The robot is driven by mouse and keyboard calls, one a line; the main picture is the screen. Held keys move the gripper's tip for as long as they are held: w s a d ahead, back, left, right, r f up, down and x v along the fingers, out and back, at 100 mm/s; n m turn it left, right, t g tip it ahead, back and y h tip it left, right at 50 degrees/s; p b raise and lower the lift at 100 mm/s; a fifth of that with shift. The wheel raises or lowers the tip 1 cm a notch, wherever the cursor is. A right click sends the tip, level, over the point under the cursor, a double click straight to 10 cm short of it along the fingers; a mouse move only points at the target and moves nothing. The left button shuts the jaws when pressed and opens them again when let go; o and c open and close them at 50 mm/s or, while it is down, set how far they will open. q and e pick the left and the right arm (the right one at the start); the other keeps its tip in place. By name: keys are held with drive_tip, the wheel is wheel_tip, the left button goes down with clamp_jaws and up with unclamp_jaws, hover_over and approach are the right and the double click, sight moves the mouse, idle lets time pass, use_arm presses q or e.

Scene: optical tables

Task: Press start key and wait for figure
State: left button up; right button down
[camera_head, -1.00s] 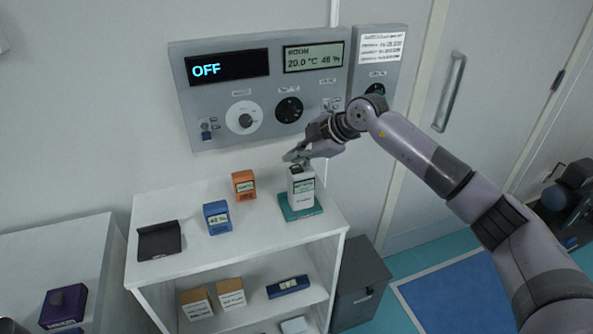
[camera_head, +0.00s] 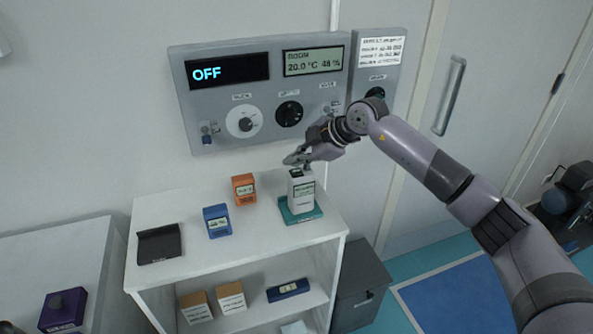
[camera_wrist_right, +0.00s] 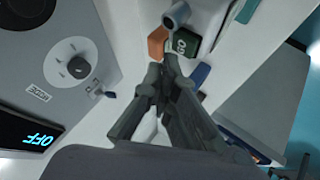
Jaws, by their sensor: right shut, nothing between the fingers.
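A white device (camera_head: 302,200) with a small display and a dark green top key (camera_head: 296,171) stands upright on a teal base on the shelf top. I cannot read whether the green part is the start key. My right gripper (camera_head: 290,160) is just above the device's top, shut and empty; the view does not settle whether it touches. In the right wrist view the shut fingers (camera_wrist_right: 166,78) show near a dark green lettered part (camera_wrist_right: 187,42). The wall panel's left display (camera_head: 229,70) reads OFF. My left gripper is not in view.
The panel has a white dial (camera_head: 245,119) and a black dial (camera_head: 289,114). A room display (camera_head: 313,60) shows 20.0 °C. An orange box (camera_head: 244,189), a blue box (camera_head: 217,221) and a black tray (camera_head: 159,243) stand on the shelf top. A grey bin (camera_head: 361,285) is beside the shelf.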

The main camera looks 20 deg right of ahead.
sight(296, 172)
drive_tip(key=shift+f, duration=0.15)
drive_tip(key=shift+f, duration=0.3)
drive_tip(key=shift+f, duration=0.45)
idle(1.0)
drive_tip(key=shift+r+p, duration=0.6)
drive_tip(key=shift+r, duration=0.25)
wheel_tip(296, 172, up, 5)
drive_tip(key=p, duration=0.4)
drive_tip(key=shift+r, duration=0.1)
